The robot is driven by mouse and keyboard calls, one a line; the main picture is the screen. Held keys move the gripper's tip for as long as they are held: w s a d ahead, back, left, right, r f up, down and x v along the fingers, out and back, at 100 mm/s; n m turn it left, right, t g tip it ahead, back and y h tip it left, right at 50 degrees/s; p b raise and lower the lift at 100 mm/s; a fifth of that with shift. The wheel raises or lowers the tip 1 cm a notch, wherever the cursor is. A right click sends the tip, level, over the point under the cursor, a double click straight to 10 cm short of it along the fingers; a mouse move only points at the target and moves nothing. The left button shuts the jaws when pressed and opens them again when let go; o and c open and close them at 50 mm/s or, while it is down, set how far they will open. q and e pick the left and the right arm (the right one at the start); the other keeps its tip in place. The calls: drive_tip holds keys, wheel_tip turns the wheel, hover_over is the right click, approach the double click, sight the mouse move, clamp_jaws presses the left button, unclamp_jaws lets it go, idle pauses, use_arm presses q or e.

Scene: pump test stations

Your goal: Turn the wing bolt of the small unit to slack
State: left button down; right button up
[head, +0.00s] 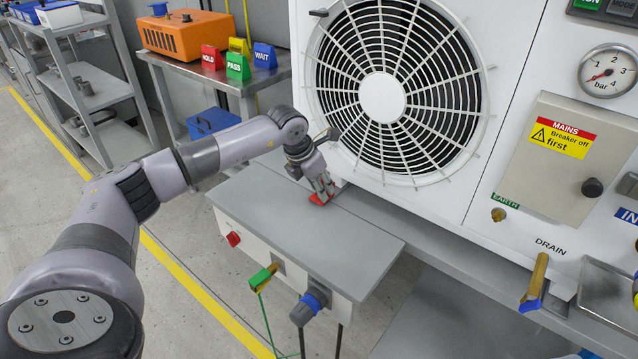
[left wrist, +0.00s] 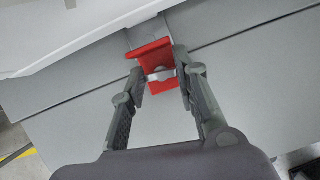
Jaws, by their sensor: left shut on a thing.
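A red winged piece (head: 321,199), which looks like the wing bolt, sits at the back edge of the small unit's grey top (head: 290,225). In the left wrist view the red piece (left wrist: 149,55) has a flat plate and a silvery part at its middle. My left gripper (head: 324,190) reaches down to it, and in the left wrist view its fingertips (left wrist: 161,75) are shut on it from both sides. The fingers partly hide it in the head view. My right gripper is not in view.
The white fan unit (head: 345,105) rises right behind the small unit. A yellow drain handle (head: 537,278) is at right.

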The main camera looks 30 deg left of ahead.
use_arm(q)
drive_tip(key=c, duration=1.2)
unclamp_jaws()
drive_tip(key=shift+c, duration=0.2)
drive_tip(key=v, duration=1.2)
drive_tip(key=shift+s, duration=0.1)
